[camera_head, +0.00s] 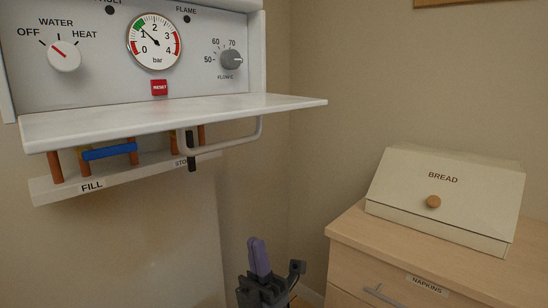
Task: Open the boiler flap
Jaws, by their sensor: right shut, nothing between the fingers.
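The boiler flap (170,114) is a white panel in the head view. It lies level, folded out below the control panel (100,40), which is uncovered. A curved handle bar (235,142) hangs under the flap's right part. My right gripper (258,250) is at the bottom middle, pointing up, well below and apart from the flap and its handle. Its purple-grey fingers are shut with nothing between them. My left gripper is not in view.
Below the flap are copper pipes (55,167), a blue lever (110,151) and a rail (125,177) labelled FILL. At right, a bread box (450,190) stands on a wooden cabinet (345,228) with a NAPKINS drawer. Bare wall lies between the boiler and cabinet.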

